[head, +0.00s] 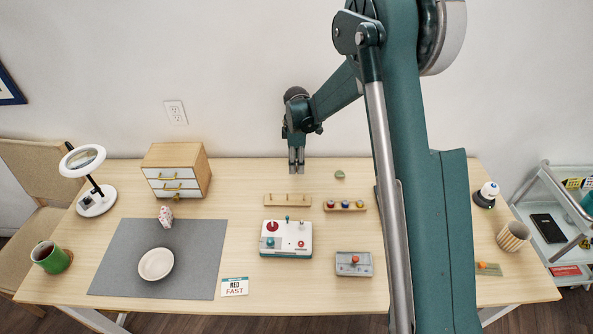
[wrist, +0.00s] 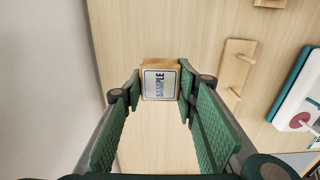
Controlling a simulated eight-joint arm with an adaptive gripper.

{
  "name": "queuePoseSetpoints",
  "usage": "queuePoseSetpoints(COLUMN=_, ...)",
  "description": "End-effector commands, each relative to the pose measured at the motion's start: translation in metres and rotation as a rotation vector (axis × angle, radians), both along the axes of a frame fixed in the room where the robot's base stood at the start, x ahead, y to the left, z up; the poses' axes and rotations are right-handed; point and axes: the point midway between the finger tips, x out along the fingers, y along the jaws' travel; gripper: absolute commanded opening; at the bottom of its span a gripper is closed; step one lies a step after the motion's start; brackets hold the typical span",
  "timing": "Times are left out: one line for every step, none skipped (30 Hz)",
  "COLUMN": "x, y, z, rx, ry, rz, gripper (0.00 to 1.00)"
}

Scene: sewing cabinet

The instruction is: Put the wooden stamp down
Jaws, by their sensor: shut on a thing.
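The wooden stamp (wrist: 160,82), a small block with a pale label reading SAMPLE, is between the green-padded fingers of my gripper (wrist: 160,90) in the wrist view. The fingers are shut on its two sides. In the head view my gripper (head: 296,170) points down over the back part of the wooden table (head: 240,190). The stamp is not clearly visible there, and I cannot tell whether it touches the table top.
A wooden peg rack (head: 288,200) lies in front of my gripper, also seen in the wrist view (wrist: 236,75). A small green object (head: 339,175) and a rack with coloured knobs (head: 345,205) are to the right. A drawer box (head: 176,170) stands left. Bare table lies between.

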Motion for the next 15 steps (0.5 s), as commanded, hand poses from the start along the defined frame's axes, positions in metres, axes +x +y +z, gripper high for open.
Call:
queuePoseSetpoints(x=0.000, y=0.000, z=-0.002, rx=0.000, ry=0.000, rz=0.000, gripper=0.18)
queuePoseSetpoints(x=0.000, y=0.000, z=-0.004, rx=0.000, ry=0.000, rz=0.000, gripper=0.18)
queuePoseSetpoints(x=0.000, y=0.000, z=-0.006, rx=0.000, ry=0.000, rz=0.000, gripper=0.18)
queuePoseSetpoints(x=0.000, y=0.000, z=-0.009, rx=0.000, ry=0.000, rz=0.000, gripper=0.18)
queuePoseSetpoints(x=0.000, y=0.000, z=-0.012, rx=0.000, ry=0.000, rz=0.000, gripper=0.18)
queuePoseSetpoints(x=0.000, y=0.000, z=-0.017, rx=0.000, ry=0.000, rz=0.000, gripper=0.18)
queuePoseSetpoints(x=0.000, y=0.000, z=-0.021, rx=0.000, ry=0.000, rz=0.000, gripper=0.18)
queuePoseSetpoints(x=0.000, y=0.000, z=-0.024, rx=0.000, ry=0.000, rz=0.000, gripper=0.18)
queuePoseSetpoints(x=0.000, y=0.000, z=-0.028, rx=0.000, ry=0.000, rz=0.000, gripper=0.18)
queuePoseSetpoints(x=0.000, y=0.000, z=-0.031, rx=0.000, ry=0.000, rz=0.000, gripper=0.18)
queuePoseSetpoints(x=0.000, y=0.000, z=-0.033, rx=0.000, ry=0.000, rz=0.000, gripper=0.18)
queuePoseSetpoints(x=0.000, y=0.000, z=-0.035, rx=0.000, ry=0.000, rz=0.000, gripper=0.18)
queuePoseSetpoints(x=0.000, y=0.000, z=-0.036, rx=0.000, ry=0.000, rz=0.000, gripper=0.18)
queuePoseSetpoints(x=0.000, y=0.000, z=-0.037, rx=0.000, ry=0.000, rz=0.000, gripper=0.18)
queuePoseSetpoints(x=0.000, y=0.000, z=-0.037, rx=0.000, ry=0.000, rz=0.000, gripper=0.18)
